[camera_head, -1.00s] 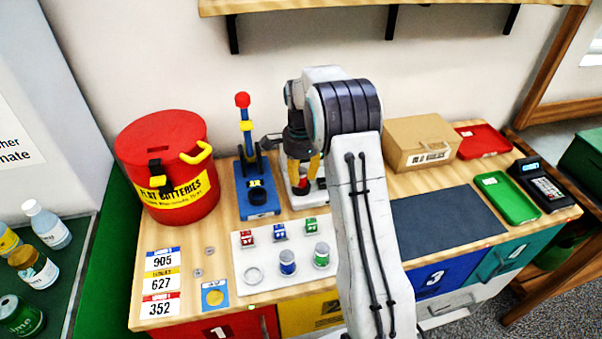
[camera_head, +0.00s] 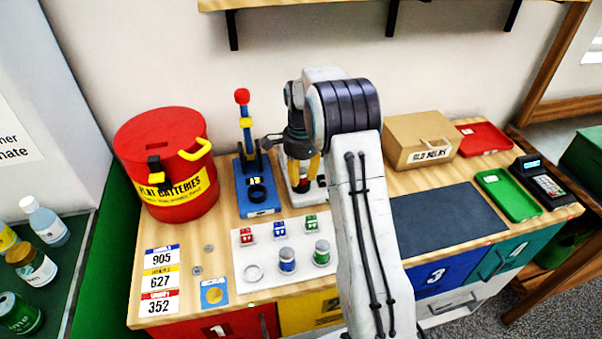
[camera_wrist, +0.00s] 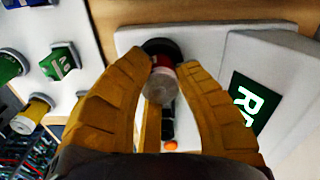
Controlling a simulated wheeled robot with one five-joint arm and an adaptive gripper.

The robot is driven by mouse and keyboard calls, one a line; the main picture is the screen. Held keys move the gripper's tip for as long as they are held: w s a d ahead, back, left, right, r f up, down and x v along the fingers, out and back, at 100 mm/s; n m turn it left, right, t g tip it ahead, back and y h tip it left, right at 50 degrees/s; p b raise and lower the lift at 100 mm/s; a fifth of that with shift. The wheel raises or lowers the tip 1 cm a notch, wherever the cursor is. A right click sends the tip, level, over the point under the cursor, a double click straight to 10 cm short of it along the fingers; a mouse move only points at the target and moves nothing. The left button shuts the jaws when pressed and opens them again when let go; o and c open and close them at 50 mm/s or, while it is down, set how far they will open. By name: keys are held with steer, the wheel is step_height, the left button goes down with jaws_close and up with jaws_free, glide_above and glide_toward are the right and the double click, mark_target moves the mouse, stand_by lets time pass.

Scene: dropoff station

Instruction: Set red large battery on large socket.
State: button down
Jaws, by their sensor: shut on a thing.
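My gripper (camera_head: 303,172) points down over a white device (camera_head: 315,195) at the back of the bench. In the wrist view its two yellow fingers (camera_wrist: 160,90) are closed on the red large battery (camera_wrist: 161,66), which shows a red band and a pale metal end. A dark round ring (camera_wrist: 160,46) on the white device lies at the battery's far end. I cannot tell whether the battery is seated in it.
A blue device (camera_head: 257,200) with an upright lever stands left of my gripper, beside a red battery bin (camera_head: 165,150). A cardboard box (camera_head: 418,138), red tray (camera_head: 483,138) and green tray (camera_head: 507,194) are at right. A dark mat (camera_head: 445,220) is bare.

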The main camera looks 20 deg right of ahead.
mark_target(301, 171)
steer(key=c, duration=1.3)
jaws_free()
steer(key=shift+c, duration=0.2)
steer(key=shift+f, duration=0.1)
steer(key=shift+s+r+p, duration=0.1)
steer(key=shift+r+p, duration=4.25)
steer(key=shift+r, duration=1.25)
